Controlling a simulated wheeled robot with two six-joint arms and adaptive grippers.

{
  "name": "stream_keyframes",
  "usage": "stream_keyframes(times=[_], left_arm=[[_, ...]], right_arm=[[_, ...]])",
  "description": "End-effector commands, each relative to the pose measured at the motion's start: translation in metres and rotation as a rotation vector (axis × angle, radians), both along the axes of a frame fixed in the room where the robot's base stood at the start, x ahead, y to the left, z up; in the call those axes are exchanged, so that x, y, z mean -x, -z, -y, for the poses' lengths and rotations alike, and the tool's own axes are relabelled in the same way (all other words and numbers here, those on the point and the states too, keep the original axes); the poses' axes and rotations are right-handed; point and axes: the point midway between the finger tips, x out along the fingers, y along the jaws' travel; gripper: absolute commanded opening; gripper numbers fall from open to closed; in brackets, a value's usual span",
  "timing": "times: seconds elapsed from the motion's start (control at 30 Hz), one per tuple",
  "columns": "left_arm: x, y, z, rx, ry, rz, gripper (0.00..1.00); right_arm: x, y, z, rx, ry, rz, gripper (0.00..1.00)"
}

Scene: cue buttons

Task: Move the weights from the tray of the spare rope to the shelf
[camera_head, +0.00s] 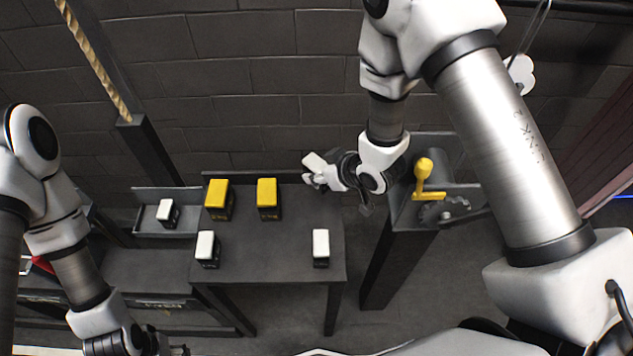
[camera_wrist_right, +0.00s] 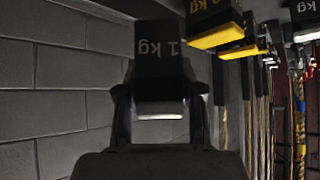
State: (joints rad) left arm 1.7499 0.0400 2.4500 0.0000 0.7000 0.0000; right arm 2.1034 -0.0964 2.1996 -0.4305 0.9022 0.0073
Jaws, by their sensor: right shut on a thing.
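My right gripper (camera_head: 322,178) is shut on a small weight (camera_head: 314,163) with a white top, held in the air behind the grey shelf table (camera_head: 270,252). In the right wrist view the fingers clasp this dark block (camera_wrist_right: 158,62), which is marked 1 kg. Two yellow-topped weights (camera_head: 217,195) (camera_head: 267,192) stand toward the table's back, and two white-topped weights (camera_head: 207,246) (camera_head: 321,245) toward its front. A small tray (camera_head: 185,222) left of the table holds one white-topped weight (camera_head: 167,210). My left gripper (camera_head: 150,343) is low at the left; its fingers are unclear.
A thick rope (camera_head: 97,60) runs down to a dark post (camera_head: 148,150) at the left. A crank with a yellow handle (camera_head: 424,180) sits on a stand just right of my right gripper. A brick wall (camera_head: 260,75) closes the back. The table's middle is clear.

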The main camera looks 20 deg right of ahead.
Motion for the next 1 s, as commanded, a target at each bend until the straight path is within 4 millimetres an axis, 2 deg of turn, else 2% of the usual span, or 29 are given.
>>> stream_keyframes(times=[0.03,0.1,0.37,0.8,1.0], left_arm=[[0.0,0.01,0.0,0.0,0.0,0.0,0.62],[0.0,0.016,0.0,0.0,0.0,0.0,0.62],[0.0,0.024,0.0,0.0,0.0,0.0,0.62],[0.0,0.065,0.0,0.0,0.0,0.0,0.62],[0.0,0.072,0.0,0.0,0.0,0.0,0.62]], right_arm=[[0.0,0.014,0.0,-0.001,0.001,0.001,0.0],[0.0,0.027,0.0,0.0,0.001,0.002,0.0],[0.0,0.041,0.0,0.0,0.001,0.005,0.0],[0.001,0.091,0.0,0.001,0.001,0.003,0.0],[0.0,0.1,0.0,0.0,0.001,0.004,0.0]])
